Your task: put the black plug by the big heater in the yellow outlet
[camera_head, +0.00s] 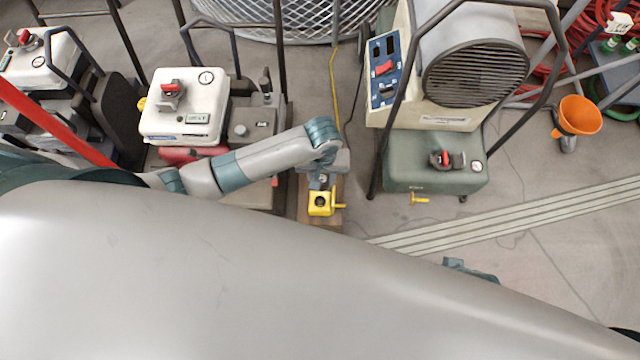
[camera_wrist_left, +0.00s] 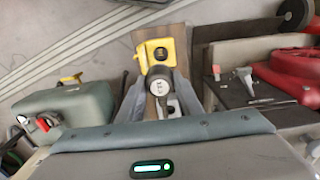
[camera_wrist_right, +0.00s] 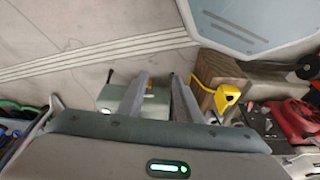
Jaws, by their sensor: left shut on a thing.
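The big heater (camera_head: 475,75) stands at the upper right in the head view, on a green tank (camera_head: 435,165). The yellow outlet (camera_head: 320,203) sits on a wooden block (camera_head: 305,205) left of the heater. My left gripper (camera_head: 321,180) is just behind the outlet. In the left wrist view it is shut on the black plug (camera_wrist_left: 160,84), whose round back faces the camera. The plug overlaps the near edge of the yellow outlet (camera_wrist_left: 155,50); contact cannot be told. My right gripper (camera_wrist_right: 158,82) is open and empty, with the green tank (camera_wrist_right: 150,103) beyond its fingers.
A white-topped machine (camera_head: 185,105) stands left of the wooden block. An orange funnel (camera_head: 578,116) lies on the floor at right. A small yellow valve handle (camera_head: 420,199) sticks out from the heater's tank. The striped floor (camera_head: 540,210) to the right is open.

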